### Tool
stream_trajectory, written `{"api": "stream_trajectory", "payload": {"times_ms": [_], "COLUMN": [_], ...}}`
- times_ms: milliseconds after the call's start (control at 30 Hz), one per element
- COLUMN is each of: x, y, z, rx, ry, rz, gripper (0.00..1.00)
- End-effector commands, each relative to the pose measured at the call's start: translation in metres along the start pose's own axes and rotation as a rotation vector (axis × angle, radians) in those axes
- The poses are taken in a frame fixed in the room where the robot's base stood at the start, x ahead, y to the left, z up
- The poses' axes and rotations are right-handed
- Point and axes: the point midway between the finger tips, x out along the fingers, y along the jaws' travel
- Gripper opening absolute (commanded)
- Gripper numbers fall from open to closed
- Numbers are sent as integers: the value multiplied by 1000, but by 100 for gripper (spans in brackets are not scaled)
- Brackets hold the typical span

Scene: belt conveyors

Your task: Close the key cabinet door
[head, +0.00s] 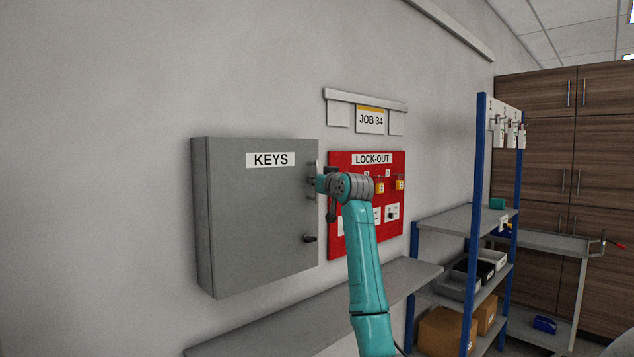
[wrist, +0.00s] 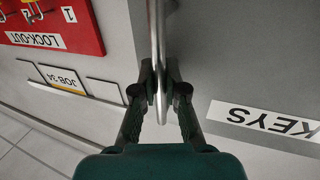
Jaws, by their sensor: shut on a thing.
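The grey key cabinet (head: 202,225) hangs on the wall at the left in the head view. Its door (head: 258,215) carries a KEYS label and looks flush with the body; I cannot tell whether a small gap is left. A dark latch knob (head: 309,239) sits low on the door's right side. My gripper (head: 315,183) is at the upright door handle on the right edge. In the wrist view my gripper (wrist: 160,90) is shut on the metal bar handle (wrist: 158,35), one finger on each side. The KEYS label shows upside down there.
A red LOCK-OUT board (head: 365,165) hangs right of the cabinet, close behind my arm. A JOB 34 sign (head: 370,120) is above it. A grey ledge (head: 290,325) runs below. A blue-framed shelf (head: 475,190) stands farther right.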

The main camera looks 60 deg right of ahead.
Motion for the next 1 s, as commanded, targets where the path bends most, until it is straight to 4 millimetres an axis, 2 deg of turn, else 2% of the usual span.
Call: {"api": "stream_trajectory", "payload": {"times_ms": [33, 67, 100, 133, 167, 567, 767, 1000], "x": [1, 1, 1, 1, 1, -5, -33, -81], "y": [0, -1, -1, -1, -1, -1, -1, 0], "z": [-2, -2, -2, -2, -2, -1, 0, 0], "rx": [0, 0, 0, 0, 0, 0, -1, 0], "ry": [4, 4, 4, 4, 3, 3, 3, 4], "rz": [0, 0, 0, 0, 0, -1, 0, 0], "gripper": [0, 16, 26, 34, 37, 37, 37, 37]}}
